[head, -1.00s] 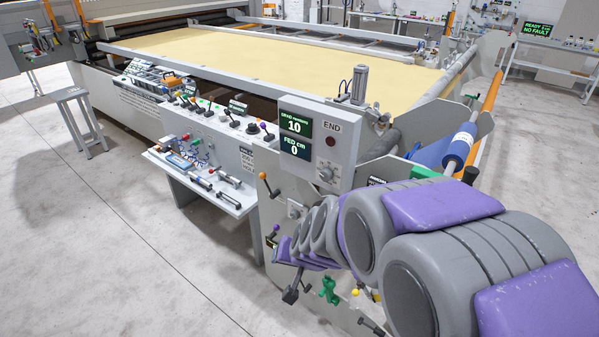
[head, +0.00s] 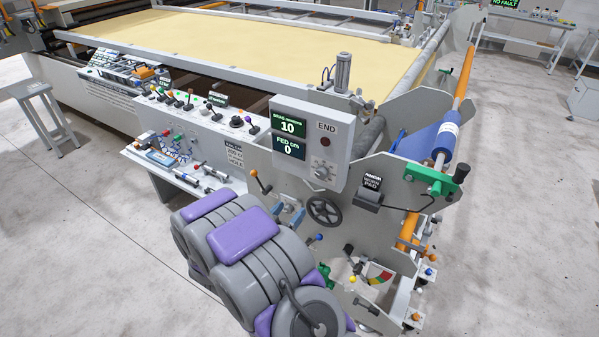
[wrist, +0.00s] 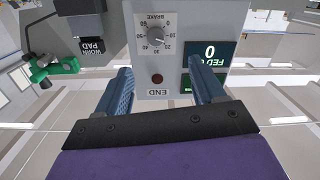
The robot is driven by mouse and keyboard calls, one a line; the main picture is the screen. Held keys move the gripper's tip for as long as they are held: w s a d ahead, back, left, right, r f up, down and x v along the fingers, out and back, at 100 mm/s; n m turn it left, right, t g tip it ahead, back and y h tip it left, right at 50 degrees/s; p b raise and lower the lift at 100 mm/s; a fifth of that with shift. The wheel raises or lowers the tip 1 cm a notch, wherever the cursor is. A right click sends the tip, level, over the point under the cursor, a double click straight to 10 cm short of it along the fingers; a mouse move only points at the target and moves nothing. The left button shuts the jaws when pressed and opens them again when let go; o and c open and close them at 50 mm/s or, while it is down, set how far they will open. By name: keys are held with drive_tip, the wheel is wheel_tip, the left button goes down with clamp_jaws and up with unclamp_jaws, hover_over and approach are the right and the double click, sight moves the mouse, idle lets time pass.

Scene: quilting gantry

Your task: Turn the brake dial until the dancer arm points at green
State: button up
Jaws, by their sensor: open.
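The brake dial (head: 321,170) is a small grey knob low on the front of the grey control box (head: 309,113). In the wrist view the dial (wrist: 155,37) appears upside down, ringed by a number scale with "BRAKE" above it. My gripper (wrist: 160,68) is open and empty, its blue fingers spread toward the box's lower area around the END lamp, with the dial beyond the tips and apart from them. A coloured gauge (head: 378,274) with red, yellow and green sectors is low on the end plate. I cannot make out where the dancer arm points.
Screens on the box read 10 for drag and 0 for fed. A black handwheel (head: 324,211) sits just under the box. A green crank bracket (head: 431,179) and a blue roll (head: 428,142) stand to the right. Open floor lies at the lower left.

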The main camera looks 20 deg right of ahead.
drive_tip(key=d, duration=0.1)
approach(319, 175)
drive_tip(key=shift+h, duration=0.3)
drive_tip(key=x, duration=0.7)
drive_tip(key=shift+d+f, duration=0.1)
drive_tip(key=shift+f, duration=0.15)
drive_tip(key=shift+w+d, duration=0.5)
drive_tip(key=shift+w, duration=0.05)
drive_tip(key=shift+c, duration=0.2)
drive_tip(key=c, duration=1)
drive_tip(key=shift+b, duration=0.35)
